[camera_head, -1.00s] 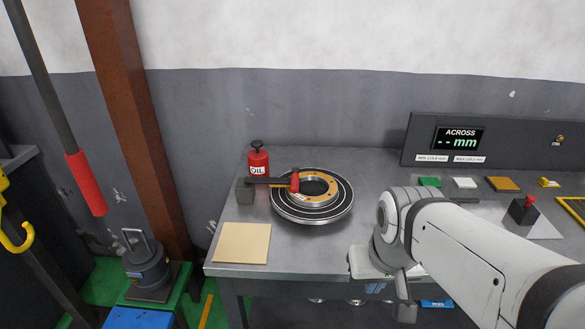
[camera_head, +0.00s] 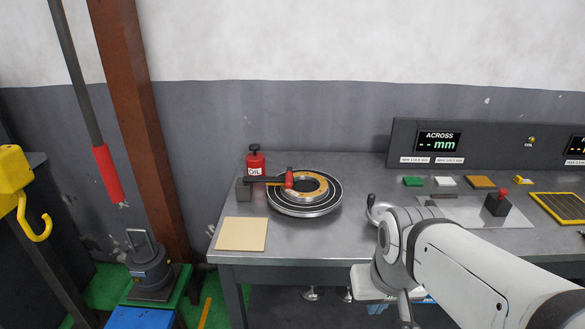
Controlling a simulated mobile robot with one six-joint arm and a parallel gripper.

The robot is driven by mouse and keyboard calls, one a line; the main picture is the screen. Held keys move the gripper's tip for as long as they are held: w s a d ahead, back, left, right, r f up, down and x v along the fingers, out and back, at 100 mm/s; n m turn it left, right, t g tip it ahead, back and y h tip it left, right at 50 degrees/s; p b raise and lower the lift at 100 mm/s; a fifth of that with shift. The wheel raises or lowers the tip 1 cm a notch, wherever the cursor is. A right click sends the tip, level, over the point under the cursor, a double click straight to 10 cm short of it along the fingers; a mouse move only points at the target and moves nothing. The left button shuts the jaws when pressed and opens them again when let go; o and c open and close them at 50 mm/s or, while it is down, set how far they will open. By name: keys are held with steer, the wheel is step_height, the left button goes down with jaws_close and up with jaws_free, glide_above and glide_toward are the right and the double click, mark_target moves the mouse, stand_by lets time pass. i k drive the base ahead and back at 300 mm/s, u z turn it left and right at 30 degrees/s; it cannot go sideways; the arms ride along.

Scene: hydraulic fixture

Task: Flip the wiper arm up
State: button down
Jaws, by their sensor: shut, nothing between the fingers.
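The wiper arm (camera_head: 266,180) is a dark bar that runs from a grey block (camera_head: 243,190) on the left. It lies flat across the left part of a round black and silver turntable (camera_head: 305,209) and ends in a red tip (camera_head: 289,178). The tip is over the left side of a gold-coloured ring (camera_head: 315,183) on the turntable. My white arm comes in from the lower right, and its wrist is at the table's front edge, right of the turntable and well apart from the wiper arm. My gripper's fingers are not visible.
A red oil can (camera_head: 256,162) stands behind the wiper arm. A tan pad (camera_head: 242,234) lies at the table's front left. A metal crank-like part (camera_head: 377,208) is partly hidden by my arm. A gauge panel (camera_head: 438,142) stands at the back right.

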mark_target(288, 181)
steer(key=z, duration=0.1)
steer(key=i, duration=0.95)
steer(key=u, duration=0.05)
